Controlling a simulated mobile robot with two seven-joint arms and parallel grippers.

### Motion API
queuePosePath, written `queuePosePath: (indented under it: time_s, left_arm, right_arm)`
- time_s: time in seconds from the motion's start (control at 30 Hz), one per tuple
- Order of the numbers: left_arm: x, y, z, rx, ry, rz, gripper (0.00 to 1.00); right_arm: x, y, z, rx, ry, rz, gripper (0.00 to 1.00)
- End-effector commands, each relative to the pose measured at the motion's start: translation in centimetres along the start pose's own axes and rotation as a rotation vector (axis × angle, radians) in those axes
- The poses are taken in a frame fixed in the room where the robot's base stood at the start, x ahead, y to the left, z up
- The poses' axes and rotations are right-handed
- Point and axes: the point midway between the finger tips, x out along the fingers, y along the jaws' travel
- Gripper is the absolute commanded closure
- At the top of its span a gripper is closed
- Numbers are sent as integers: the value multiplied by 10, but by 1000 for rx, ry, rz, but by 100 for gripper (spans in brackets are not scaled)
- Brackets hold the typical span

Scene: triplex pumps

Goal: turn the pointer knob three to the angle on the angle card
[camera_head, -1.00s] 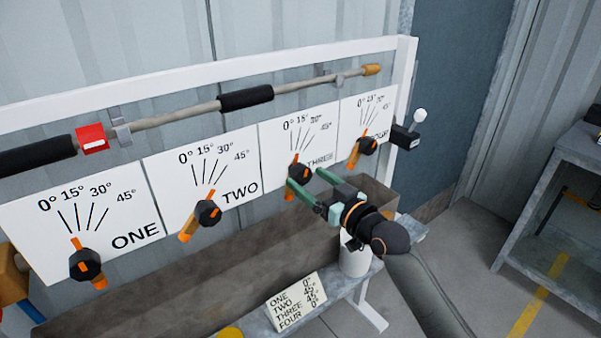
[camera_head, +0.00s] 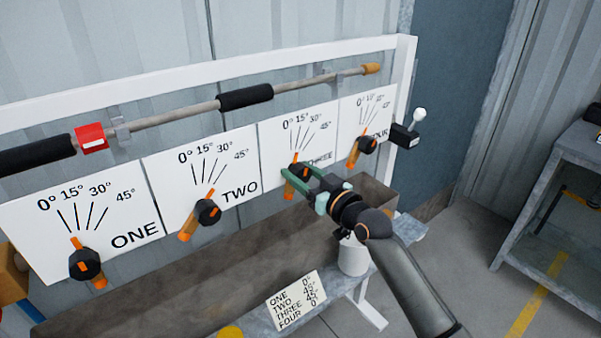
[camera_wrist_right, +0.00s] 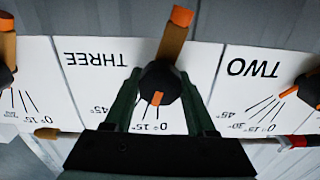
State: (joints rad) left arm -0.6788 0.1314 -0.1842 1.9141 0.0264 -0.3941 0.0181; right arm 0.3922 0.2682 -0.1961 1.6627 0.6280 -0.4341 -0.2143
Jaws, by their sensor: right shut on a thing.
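Knob three (camera_head: 300,171) is a black knob with an orange pointer on the white plate marked THREE (camera_head: 325,130). My right gripper (camera_head: 299,178) is shut on it, one green finger on each side; the wrist view shows this hold on knob three (camera_wrist_right: 160,83) upside down. Its orange tip points toward the low-angle marks, but the fingers hide some lines, so the exact angle cannot be read. The angle card (camera_head: 296,300) lies on the ledge below and reads ONE 0°, TWO 45°, THREE 45°, FOUR 0°. My left gripper is not in view.
Knob one (camera_head: 84,264), knob two (camera_head: 207,212) and knob four (camera_head: 367,146) stand on neighbouring plates. A rod with black grips (camera_head: 246,98) runs above. A brown trough (camera_head: 150,290) lies below, with a white cylinder (camera_head: 354,258) near the arm. Grey shelving is at right.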

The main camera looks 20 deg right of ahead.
Motion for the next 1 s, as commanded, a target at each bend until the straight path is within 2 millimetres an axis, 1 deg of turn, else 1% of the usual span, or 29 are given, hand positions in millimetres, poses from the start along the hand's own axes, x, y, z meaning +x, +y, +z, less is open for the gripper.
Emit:
queuePosePath:
  time_s: [0.03,0.4,0.43,1.0]
  left_arm:
    - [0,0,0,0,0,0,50]
    - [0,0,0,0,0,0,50]
    - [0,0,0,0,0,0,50]
    - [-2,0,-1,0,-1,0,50]
  right_arm:
    - [0,0,0,0,0,0,57]
    - [0,0,0,0,-1,0,98]
    - [0,0,0,0,-1,0,100]
    - [0,0,0,15,-1,0,100]
